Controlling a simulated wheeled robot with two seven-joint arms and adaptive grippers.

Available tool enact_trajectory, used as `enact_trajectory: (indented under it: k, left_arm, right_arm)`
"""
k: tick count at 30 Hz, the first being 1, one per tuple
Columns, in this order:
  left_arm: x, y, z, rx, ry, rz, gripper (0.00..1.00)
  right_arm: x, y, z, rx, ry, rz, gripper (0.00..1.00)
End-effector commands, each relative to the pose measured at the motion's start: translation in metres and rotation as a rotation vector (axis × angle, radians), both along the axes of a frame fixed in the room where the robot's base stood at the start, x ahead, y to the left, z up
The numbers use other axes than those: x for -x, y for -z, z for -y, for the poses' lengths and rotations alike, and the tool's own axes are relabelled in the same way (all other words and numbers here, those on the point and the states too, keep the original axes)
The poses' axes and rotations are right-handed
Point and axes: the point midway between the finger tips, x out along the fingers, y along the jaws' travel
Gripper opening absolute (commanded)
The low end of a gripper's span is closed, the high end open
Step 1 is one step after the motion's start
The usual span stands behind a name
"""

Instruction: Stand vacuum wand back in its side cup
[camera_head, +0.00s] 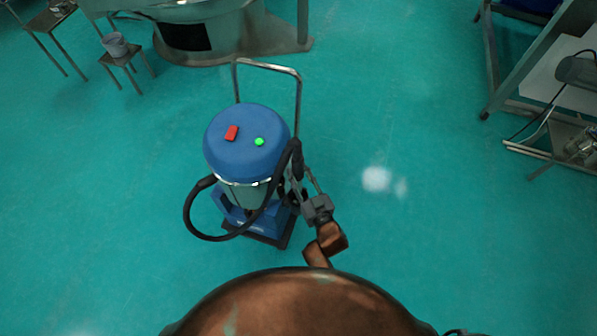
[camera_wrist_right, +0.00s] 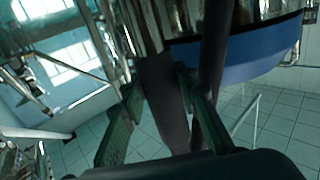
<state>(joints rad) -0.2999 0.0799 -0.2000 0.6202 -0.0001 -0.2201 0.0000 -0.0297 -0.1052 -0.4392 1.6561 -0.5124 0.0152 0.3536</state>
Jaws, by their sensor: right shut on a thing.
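My right gripper (camera_head: 298,192) is at that side. In the wrist view my right gripper (camera_wrist_right: 165,105) has its fingers on either side of the dark wand tube (camera_wrist_right: 160,85) and is shut on it. The side cup cannot be made out behind the gripper and wand. My left gripper is not in view.
The vacuum's metal push handle (camera_head: 270,66) rises behind it. A large grey machine base (camera_head: 270,45) stands at the back. A small stool (camera_head: 128,60) with a bucket (camera_head: 115,44) is at upper left. A metal frame (camera_head: 525,85) is at right. The floor between is clear.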

Motion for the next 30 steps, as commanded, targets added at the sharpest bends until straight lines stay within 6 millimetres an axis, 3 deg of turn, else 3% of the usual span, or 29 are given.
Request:
enact_trajectory:
  k: [12, 13, 21, 30]
  left_arm:
    - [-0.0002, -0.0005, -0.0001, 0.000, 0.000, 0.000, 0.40]
    - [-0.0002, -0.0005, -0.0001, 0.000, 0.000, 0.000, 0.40]
    - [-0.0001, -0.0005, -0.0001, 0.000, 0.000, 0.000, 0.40]
    - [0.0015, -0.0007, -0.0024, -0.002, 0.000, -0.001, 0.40]
  right_arm:
    - [-0.0001, -0.0001, -0.0002, 0.000, 0.000, 0.002, 0.04]
    - [-0.0001, -0.0001, -0.0002, 0.000, 0.000, 0.002, 0.30]
    - [-0.0001, 0.0008, 0.0000, 0.001, 0.000, 0.001, 0.49]
    - [0.0018, 0.0029, 0.0014, 0.002, 0.001, -0.002, 0.49]
